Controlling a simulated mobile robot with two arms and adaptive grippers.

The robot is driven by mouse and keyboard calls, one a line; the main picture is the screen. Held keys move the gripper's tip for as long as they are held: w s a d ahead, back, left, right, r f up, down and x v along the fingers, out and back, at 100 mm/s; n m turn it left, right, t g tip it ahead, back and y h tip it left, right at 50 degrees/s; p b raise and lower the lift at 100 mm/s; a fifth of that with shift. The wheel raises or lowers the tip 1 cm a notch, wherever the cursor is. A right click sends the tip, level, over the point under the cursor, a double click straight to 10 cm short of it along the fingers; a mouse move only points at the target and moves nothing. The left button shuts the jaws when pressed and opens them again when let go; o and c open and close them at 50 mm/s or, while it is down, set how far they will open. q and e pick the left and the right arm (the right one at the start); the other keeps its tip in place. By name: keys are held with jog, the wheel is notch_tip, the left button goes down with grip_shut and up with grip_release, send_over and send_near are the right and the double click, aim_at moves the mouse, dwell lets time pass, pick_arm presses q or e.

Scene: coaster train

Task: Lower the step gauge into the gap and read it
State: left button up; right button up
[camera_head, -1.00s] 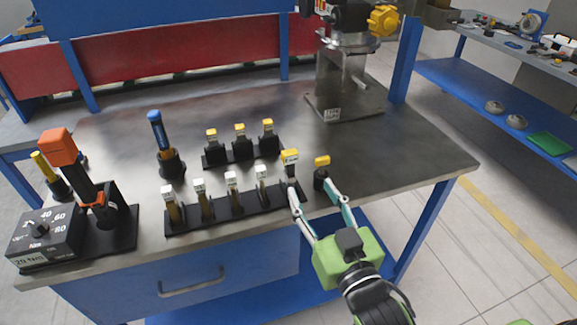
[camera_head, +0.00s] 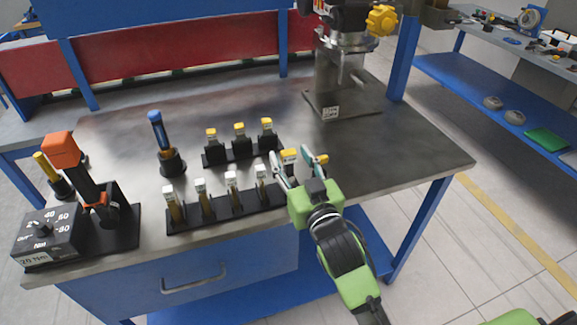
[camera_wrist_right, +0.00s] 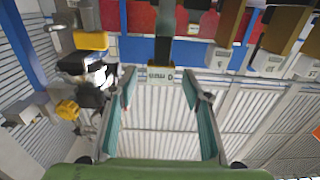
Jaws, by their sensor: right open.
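A yellow-topped gauge (camera_head: 289,154) with a pale label stands at the right end of the front black rack (camera_head: 232,217). My right gripper (camera_head: 295,160) is open, its two teal fingers spread on either side of this gauge's top. In the right wrist view the gauge's label (camera_wrist_right: 160,75) shows upside down between the open fingers (camera_wrist_right: 158,88), with no clear contact. Several white-topped gauges (camera_head: 200,187) stand in the same rack. I cannot tell which piece is the step gauge, and no gap is clearly visible. My left gripper is out of view.
A second rack (camera_head: 241,152) with yellow-topped pieces stands behind. A blue-handled tool (camera_head: 158,133) stands upright to the left, and a torque unit (camera_head: 48,232) is at the far left. A machine stand (camera_head: 340,80) is at the back right. The bench's right side is clear.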

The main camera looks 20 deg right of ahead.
jog(key=shift+w, duration=0.3)
grip_shut()
jog(key=shift+r, duration=0.1)
